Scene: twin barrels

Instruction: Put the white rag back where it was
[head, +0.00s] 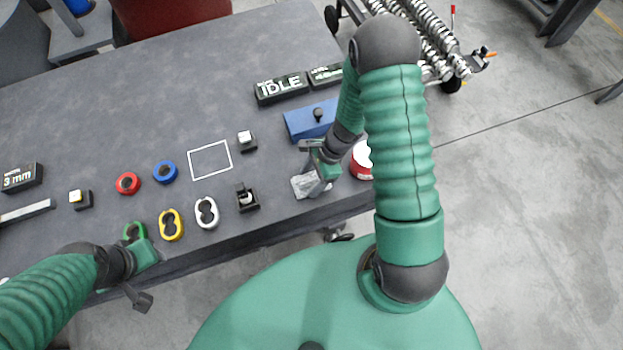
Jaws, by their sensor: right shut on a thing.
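The white rag (301,188) shows as a crumpled pale grey-white patch near the table's front edge, right of centre. My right gripper (315,181) reaches down to it and is shut on it; the arm and fingers hide part of the rag. I cannot tell whether the rag touches the table. A white square outline (192,162) is marked on the table to the left of the rag, with nothing inside it. My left gripper (143,278) is at the front edge at lower left, away from the rag; its jaw opening is unclear.
A blue block (297,125) with a black knob lies behind the rag, and a red-and-white round item (361,160) is right of it. A black clamp-like piece (246,200) is on its left. Coloured rings, including a yellow one (171,226), lie further left.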

